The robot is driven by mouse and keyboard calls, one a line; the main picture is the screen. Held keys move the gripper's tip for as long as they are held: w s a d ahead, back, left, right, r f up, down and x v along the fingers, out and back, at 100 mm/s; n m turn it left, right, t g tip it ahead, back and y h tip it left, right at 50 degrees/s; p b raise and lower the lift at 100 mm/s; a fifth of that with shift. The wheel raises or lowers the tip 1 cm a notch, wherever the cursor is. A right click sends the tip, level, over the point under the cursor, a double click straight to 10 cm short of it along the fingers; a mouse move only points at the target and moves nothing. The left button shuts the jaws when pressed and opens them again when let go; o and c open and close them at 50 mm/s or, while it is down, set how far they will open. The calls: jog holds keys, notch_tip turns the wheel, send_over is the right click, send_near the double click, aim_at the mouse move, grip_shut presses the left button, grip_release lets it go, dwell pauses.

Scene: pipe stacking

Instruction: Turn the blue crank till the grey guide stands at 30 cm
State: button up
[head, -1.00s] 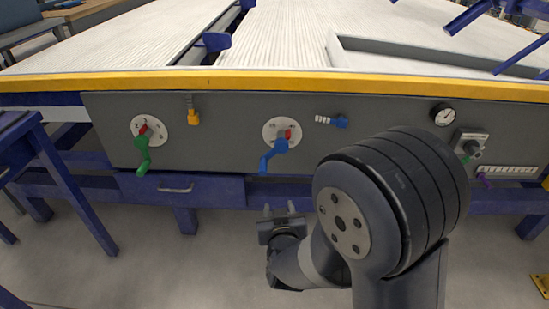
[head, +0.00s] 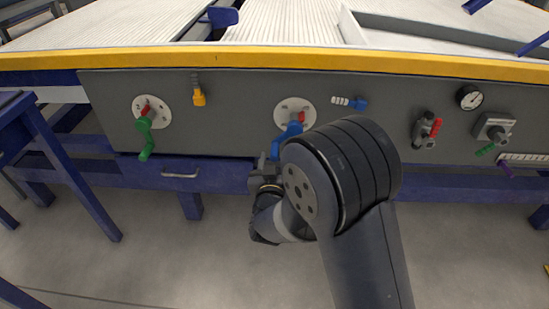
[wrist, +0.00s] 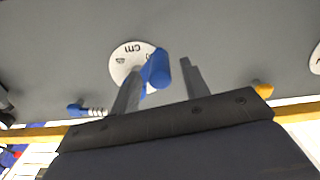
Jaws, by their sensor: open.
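The blue crank (head: 289,134) sits on a round white dial (head: 293,107) in the grey front panel, its handle hanging down to the left. A red pointer shows by the crank's hub; the dial reading is too small to tell. My gripper (head: 268,158) is just below and left of the crank handle, partly hidden by my arm. In the wrist view the crank's blue handle (wrist: 161,70) shows between the two open fingers (wrist: 160,72), with the "cm" dial upside down behind it; contact cannot be told. A grey rail (head: 450,51) lies on the table top, perhaps the guide.
A green crank (head: 145,135) is on the left dial. A yellow edge (head: 230,58) runs above; a blue drawer is below.

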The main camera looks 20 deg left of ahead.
jog(key=shift+x, duration=1.1)
grip_shut()
